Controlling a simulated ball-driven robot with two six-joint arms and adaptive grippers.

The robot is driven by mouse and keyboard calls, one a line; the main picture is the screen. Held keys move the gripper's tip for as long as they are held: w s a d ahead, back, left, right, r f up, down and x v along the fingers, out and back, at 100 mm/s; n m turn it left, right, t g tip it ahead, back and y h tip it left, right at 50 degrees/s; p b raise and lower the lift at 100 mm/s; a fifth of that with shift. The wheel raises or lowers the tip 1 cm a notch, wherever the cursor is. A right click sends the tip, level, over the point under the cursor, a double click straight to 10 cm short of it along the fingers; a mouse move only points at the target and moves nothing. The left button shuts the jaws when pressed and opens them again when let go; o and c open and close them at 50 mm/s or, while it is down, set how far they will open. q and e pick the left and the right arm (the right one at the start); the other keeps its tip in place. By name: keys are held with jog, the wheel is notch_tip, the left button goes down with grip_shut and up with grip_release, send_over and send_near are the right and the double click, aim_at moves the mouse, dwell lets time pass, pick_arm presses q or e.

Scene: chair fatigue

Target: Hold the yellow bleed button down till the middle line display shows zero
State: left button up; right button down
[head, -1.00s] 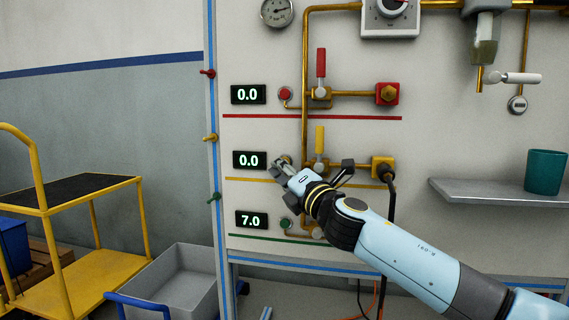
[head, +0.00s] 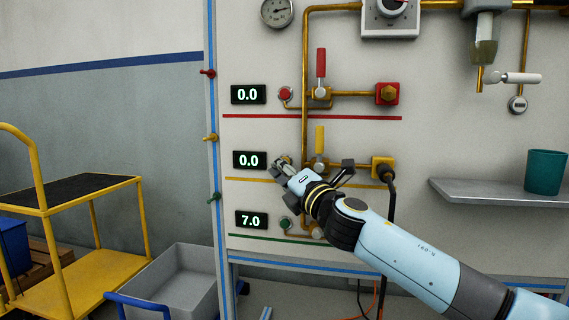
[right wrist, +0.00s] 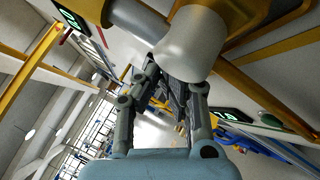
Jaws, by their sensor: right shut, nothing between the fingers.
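The middle line display (head: 249,160) reads 0.0 on the white panel. My right gripper (head: 279,167) is shut and empty, at the middle line just right of that display. The yellow bleed button is mostly hidden behind the fingers; only a bit of its brass mount (head: 287,158) shows, so I cannot tell whether the button is touched or pressed. In the right wrist view, the shut fingers (right wrist: 172,82) lie close to a pale rounded fitting (right wrist: 192,42). My left gripper is not in view.
The upper display (head: 248,95) reads 0.0 beside a red button (head: 286,94). The lower display (head: 251,220) reads 7.0 beside a green button (head: 286,223). A yellow valve handle (head: 320,138) stands upright close to my gripper. A shelf (head: 490,193) holds a teal cup (head: 545,172).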

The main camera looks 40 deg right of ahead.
jog(key=shift+s, duration=0.1)
jog(key=shift+s+a, duration=0.45)
jog(key=shift+a, duration=0.15)
jog(key=shift+s+a+p, duration=0.4)
jog(key=shift+s+a, duration=0.4)
jog(key=shift+a, duration=0.2)
jog(key=shift+s+a+p, duration=0.35)
jog(key=shift+s+a, duration=0.45)
jog(key=shift+a, duration=0.15)
